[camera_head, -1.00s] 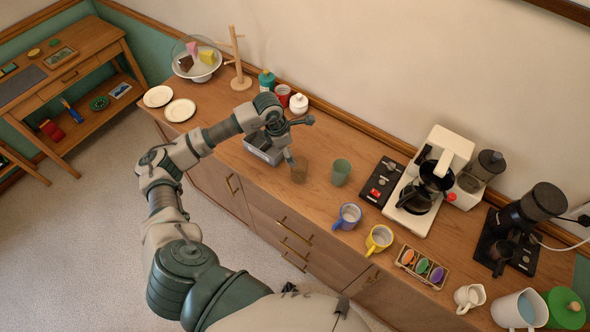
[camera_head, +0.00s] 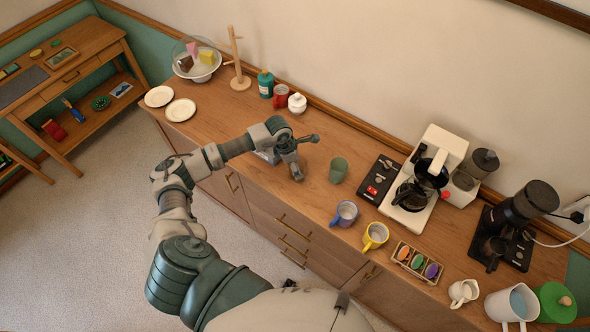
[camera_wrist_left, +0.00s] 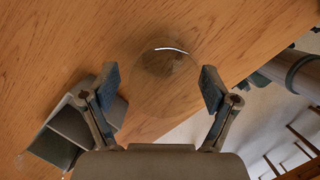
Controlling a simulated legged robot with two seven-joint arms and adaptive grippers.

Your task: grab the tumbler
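A see-through brownish tumbler (camera_wrist_left: 165,66) shows in the left wrist view, ahead of and between the two fingers of my left gripper (camera_wrist_left: 161,84). The fingers are spread apart, with a visible gap on either side of the glass. In the head view my left gripper (camera_head: 296,170) is low over the counter and hides the tumbler. A green cup (camera_head: 338,171) stands just to the right of the gripper. My right gripper is not in view.
A grey open container (camera_wrist_left: 72,132) sits close beside the left finger. A blue mug (camera_head: 344,214) and yellow mug (camera_head: 375,236) stand near the front edge of the wooden counter (camera_head: 225,112). A coffee machine (camera_head: 432,175) stands to the right.

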